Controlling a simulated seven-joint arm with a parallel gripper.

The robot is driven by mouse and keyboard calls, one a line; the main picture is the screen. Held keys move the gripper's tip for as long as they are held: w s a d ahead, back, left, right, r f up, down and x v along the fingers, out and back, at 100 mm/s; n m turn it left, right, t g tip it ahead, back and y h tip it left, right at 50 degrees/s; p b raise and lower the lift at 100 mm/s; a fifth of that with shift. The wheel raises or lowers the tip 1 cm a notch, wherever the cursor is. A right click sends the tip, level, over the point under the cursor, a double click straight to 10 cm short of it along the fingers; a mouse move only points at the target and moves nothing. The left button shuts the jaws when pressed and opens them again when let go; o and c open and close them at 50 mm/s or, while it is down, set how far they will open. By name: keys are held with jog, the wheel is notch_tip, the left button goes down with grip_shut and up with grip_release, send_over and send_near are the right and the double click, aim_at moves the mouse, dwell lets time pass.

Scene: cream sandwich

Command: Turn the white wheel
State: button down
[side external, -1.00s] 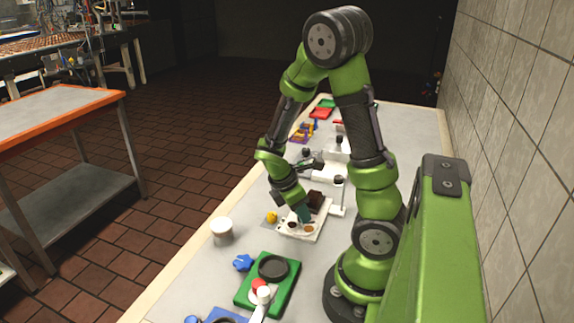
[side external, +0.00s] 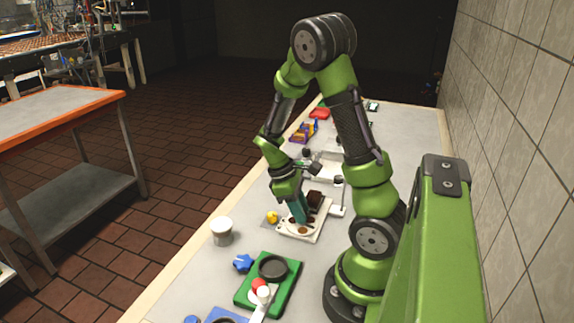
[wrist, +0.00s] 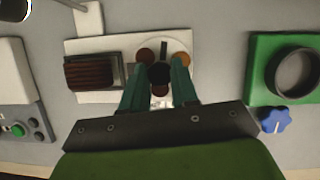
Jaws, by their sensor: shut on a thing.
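The white wheel (wrist: 179,47) is a flat round disc on a white base plate (wrist: 110,45). Brown and orange round pieces lie on it, and a dark bar shows near its far edge. My gripper (wrist: 159,68) is over the wheel, with its two teal fingers closed on a black round knob (wrist: 160,76). In the side external view my gripper (side external: 299,216) reaches down to the wheel. The fingers and the gripper body hide the near part of the wheel.
A brown stack (wrist: 92,72) stands in a holder left of the wheel. At right is a green base (wrist: 258,60) with a black ring and a blue knob (wrist: 274,121). A white cup (side external: 221,232) and a yellow knob (side external: 272,217) are nearby in the side external view.

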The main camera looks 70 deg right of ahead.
jog(key=m+y, duration=0.1)
jog(key=m, duration=0.2)
jog(key=shift+d+m, duration=0.15)
jog(key=shift+m, duration=0.25)
jog(key=m+t+y, duration=0.1)
jog(key=m+y, duration=0.1)
jog(key=m, duration=0.2)
jog(key=shift+d+m, duration=0.1)
jog(key=shift+m, duration=0.2)
jog(key=m+t+y, duration=0.1)
jog(key=m, duration=0.3)
jog(key=shift+s+d, duration=0.1)
jog(key=shift+m+t+y, duration=0.3)
jog(key=shift+m+t, duration=0.4)
jog(key=shift+m, duration=1.1)
jog(key=c, duration=0.9)
grip_release()
jog(key=shift+s, duration=0.1)
jog(key=shift+o, duration=0.2)
jog(key=v, duration=1.7)
